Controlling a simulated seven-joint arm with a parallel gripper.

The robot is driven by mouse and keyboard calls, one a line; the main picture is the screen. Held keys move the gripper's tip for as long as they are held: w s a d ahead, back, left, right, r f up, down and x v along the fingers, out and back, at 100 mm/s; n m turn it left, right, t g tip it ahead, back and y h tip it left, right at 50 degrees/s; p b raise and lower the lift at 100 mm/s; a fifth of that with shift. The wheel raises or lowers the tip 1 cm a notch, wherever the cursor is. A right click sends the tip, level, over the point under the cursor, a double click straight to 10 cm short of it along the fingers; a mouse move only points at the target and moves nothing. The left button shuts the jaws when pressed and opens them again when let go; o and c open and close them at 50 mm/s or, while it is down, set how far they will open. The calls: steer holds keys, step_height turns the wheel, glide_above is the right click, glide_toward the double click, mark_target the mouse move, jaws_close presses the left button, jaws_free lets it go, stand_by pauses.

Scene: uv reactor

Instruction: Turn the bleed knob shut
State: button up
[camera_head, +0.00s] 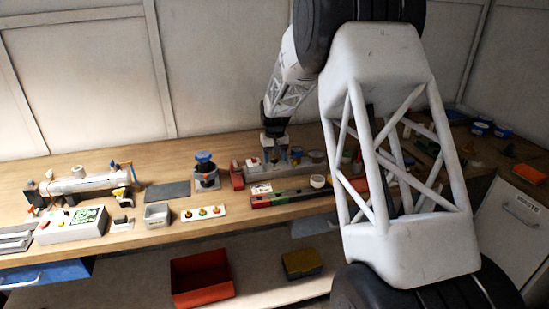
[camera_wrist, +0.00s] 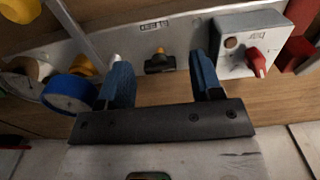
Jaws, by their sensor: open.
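A small black knob (camera_wrist: 160,65) with an orange-yellow stub sits on a pale metal panel (camera_wrist: 138,42) in the wrist view. A small label above it is hard to read, so I cannot be sure that it is the bleed knob. My gripper (camera_wrist: 159,60) is open, with one blue finger on each side of the knob. I see no clear contact with it. In the head view my gripper (camera_head: 276,152) points down at the fittings on the bench, and the knob cannot be made out there.
A white box with a red knob (camera_wrist: 257,62) stands right of the fingers. A blue gauge (camera_wrist: 69,93) and yellow knobs (camera_wrist: 82,67) are on the left. In the head view, a black pump-like unit with a blue top (camera_head: 205,165) stands left of my gripper on the wooden bench (camera_head: 165,222).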

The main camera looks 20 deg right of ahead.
steer(key=shift+r, duration=3.8)
steer(key=s+a+r, duration=0.2)
steer(key=s+r, duration=0.2)
steer(key=s, duration=0.6)
steer(key=s+a+r+t, duration=0.1)
steer(key=s+r, duration=0.3)
steer(key=s, duration=0.5)
steer(key=s+a+r, duration=0.2)
steer(key=s+r, duration=0.3)
steer(key=s, duration=0.5)
steer(key=s+a+f, duration=0.1)
steer(key=s+f, duration=0.1)
steer(key=s, duration=1.1)
steer(key=s+a+f+t, duration=0.1)
steer(key=s+f, duration=0.1)
steer(key=s, duration=1.2)
steer(key=shift+f+t, duration=0.3)
steer(key=shift+f, duration=0.05)
